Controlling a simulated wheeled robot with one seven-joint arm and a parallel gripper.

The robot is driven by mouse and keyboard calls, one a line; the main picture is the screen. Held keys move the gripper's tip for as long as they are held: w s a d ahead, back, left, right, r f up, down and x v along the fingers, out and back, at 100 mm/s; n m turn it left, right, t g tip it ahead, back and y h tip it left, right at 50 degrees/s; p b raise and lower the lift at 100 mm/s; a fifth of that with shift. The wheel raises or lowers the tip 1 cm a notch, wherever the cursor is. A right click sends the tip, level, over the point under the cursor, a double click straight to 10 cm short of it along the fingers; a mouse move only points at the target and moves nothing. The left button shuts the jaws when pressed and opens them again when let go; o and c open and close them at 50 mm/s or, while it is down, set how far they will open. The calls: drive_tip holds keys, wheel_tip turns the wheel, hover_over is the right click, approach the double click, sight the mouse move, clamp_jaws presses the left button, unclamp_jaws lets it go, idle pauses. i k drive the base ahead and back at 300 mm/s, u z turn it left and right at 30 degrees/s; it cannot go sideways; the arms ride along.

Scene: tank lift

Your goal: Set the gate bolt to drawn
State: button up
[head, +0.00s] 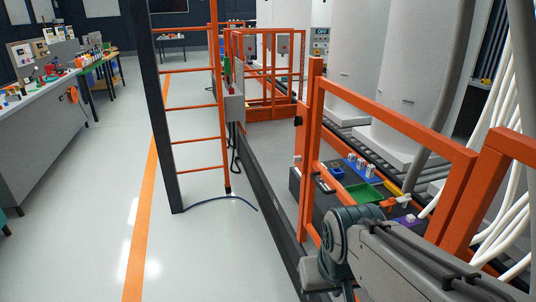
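An orange barrier frame (395,118) stands at right, with an upright post (314,150) at its left end. A small dark fitting (298,122) sits on the left side of this post. It may be the gate bolt, but it is too small to tell whether it is drawn or shot. My arm (350,235) reaches in from the lower right, in front of the barrier's lower part. My gripper's fingers do not show in the head view.
Behind the barrier is a dark deck with a green tray (358,193) and a blue rack (361,168). An orange ladder-like frame (195,103) stands at centre left, with a dark cable (215,198) on the floor. Pale floor (95,225) is open at left, beside a long bench (45,120).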

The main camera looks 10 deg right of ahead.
sight(296, 159)
drive_tip(key=u, duration=0.55)
drive_tip(key=i, duration=1.75)
drive_tip(key=z, duration=0.35)
